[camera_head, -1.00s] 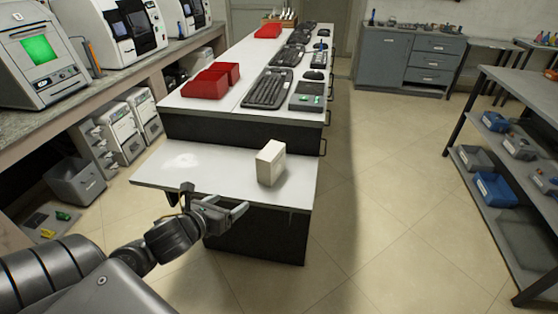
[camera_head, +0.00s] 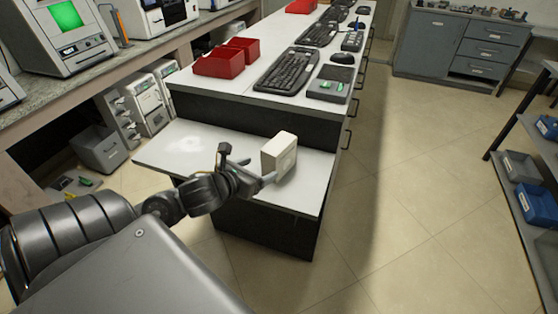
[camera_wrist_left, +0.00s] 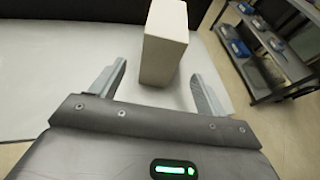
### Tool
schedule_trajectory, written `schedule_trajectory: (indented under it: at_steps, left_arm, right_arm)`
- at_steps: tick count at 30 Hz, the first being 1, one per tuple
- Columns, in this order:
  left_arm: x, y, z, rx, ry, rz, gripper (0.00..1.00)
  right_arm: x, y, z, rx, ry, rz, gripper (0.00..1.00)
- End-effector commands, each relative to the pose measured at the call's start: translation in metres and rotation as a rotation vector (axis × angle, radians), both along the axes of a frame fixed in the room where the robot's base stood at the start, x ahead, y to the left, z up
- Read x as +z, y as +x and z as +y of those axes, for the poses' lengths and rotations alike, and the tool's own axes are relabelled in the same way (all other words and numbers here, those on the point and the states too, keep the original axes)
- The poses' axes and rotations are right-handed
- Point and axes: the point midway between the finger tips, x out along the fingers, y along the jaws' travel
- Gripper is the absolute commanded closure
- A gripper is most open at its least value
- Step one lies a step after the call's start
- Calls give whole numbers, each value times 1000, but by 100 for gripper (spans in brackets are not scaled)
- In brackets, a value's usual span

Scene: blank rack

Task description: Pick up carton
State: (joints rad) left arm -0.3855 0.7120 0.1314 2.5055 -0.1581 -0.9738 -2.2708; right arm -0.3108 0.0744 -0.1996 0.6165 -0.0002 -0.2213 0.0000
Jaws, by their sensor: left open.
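The carton (camera_head: 280,155) is a cream-white box standing upright on the lower white shelf of the bench (camera_head: 180,147). My left gripper (camera_head: 262,180) is open at the carton's near left side in the head view. In the left wrist view the carton (camera_wrist_left: 164,42) stands ahead of the open fingers (camera_wrist_left: 158,92), with its near lower part close to the space between them. The fingers are not shut on it. My right gripper is not in view.
Behind the carton rises the dark front of the upper bench level, which bears red bins (camera_head: 226,60) and black keyboards (camera_head: 287,69). The shelf left of the carton is clear. A rack with blue bins (camera_head: 537,203) stands at the right, across open floor.

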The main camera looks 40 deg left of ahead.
Motion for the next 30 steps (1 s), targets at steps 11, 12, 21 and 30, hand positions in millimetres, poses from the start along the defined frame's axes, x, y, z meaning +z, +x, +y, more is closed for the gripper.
schedule_trajectory:
  at_steps: [11, 12, 21, 30]
  left_arm:
    - [-16, 34, 4, 5, 7, 0, 25]
    - [-16, 35, 5, 5, 7, 1, 25]
    - [-18, 54, 6, 8, 0, 0, 25]
    - [-31, 84, 8, 6, 4, 1, 25]
  right_arm:
    - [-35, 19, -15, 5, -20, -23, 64]
    - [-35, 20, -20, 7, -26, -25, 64]
    - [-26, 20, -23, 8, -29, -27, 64]
    - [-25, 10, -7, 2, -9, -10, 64]
